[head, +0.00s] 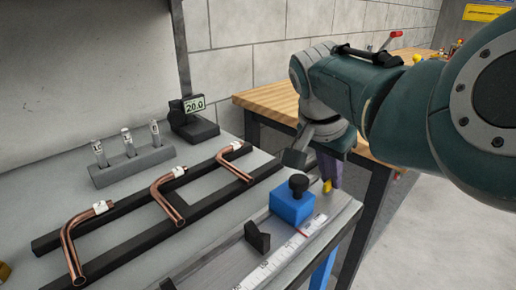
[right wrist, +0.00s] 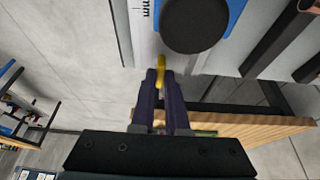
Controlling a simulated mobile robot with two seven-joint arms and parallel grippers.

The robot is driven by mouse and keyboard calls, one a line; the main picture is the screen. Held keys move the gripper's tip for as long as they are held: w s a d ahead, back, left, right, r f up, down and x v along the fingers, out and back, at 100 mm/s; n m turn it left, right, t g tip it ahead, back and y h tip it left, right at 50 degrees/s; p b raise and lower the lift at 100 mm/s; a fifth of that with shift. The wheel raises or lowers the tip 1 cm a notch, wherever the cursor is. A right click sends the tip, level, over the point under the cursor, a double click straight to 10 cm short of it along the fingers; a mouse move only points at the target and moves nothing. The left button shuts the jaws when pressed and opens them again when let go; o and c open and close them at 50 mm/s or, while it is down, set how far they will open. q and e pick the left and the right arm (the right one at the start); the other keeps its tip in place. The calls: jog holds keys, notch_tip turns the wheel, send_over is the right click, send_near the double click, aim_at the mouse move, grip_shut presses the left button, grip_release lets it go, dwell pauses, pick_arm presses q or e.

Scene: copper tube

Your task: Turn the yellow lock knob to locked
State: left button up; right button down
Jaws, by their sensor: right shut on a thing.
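The yellow lock knob (right wrist: 160,66) shows between the fingertips of my right gripper (right wrist: 161,76) in the right wrist view. The fingers are shut on it. In the head view the knob (head: 327,186) is a small yellow spot at the front edge of the ruler rail, beside the blue block (head: 293,206) with its black top knob (head: 299,183). My right gripper (head: 327,178) comes down to it from behind, and the fingers partly hide it. I cannot read the lock's position. My left gripper is not in view.
A white ruler (head: 283,254) runs along the rail, with a black stop (head: 257,237) beside it. Bent copper tubes (head: 168,200) lie on a black rack (head: 128,243). A gauge reading 20.0 (head: 194,105) and a grey holder (head: 131,165) with vials stand behind. A wooden bench (head: 268,101) is behind my right arm.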

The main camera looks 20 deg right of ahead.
dwell(0.3)
jog(key=c, duration=0.9)
grip_release()
jog(key=p+v, duration=0.2)
jog(key=v, duration=0.8)
jog(key=shift+p, duration=0.35)
jog(key=shift+d, duration=0.1)
